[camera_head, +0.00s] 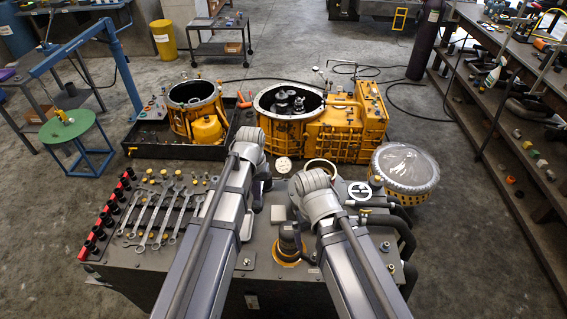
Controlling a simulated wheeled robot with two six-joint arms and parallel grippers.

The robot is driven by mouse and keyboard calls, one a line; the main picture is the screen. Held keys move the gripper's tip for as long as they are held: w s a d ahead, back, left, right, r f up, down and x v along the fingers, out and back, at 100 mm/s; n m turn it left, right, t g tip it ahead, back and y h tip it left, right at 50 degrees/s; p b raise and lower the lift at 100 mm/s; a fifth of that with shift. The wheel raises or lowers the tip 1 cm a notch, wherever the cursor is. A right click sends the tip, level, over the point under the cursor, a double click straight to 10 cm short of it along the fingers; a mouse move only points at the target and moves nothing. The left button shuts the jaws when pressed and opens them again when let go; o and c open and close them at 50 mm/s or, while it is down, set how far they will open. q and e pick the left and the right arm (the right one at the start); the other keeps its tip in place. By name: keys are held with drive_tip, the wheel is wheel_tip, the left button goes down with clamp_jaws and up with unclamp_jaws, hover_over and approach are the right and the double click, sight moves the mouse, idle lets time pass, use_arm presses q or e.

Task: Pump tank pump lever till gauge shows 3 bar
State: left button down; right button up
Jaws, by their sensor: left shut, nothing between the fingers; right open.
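A round dial with a pale face (283,164) stands at the bench's far edge, between my two wrists. It may be the gauge, but its reading is too small to tell. A white round part with a dark cross pattern (360,190) sits on the bench right of my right wrist. I cannot pick out the pump lever for certain. My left gripper (263,185) is shut and empty above the middle of the bench, partly hidden by its wrist. My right gripper (298,212) is open but mostly hidden behind its wrist. Neither is seen touching a lever.
Wrenches (158,212) and a red rack of black sockets (112,208) fill the bench's left side. A black cylinder on an orange base (290,243) stands between my forearms. Dark hoses (400,232) crowd the right. Yellow housings (345,128) stand beyond the bench.

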use_arm(q)
drive_tip(key=shift+f, duration=0.1)
idle(0.4)
wheel_tip(320, 180, down, 8)
drive_tip(key=b, duration=0.8)
wheel_tip(320, 180, up, 8)
drive_tip(key=p, duration=0.8)
idle(2.3)
idle(0.4)
wheel_tip(320, 180, up, 6)
drive_tip(key=p, duration=0.6)
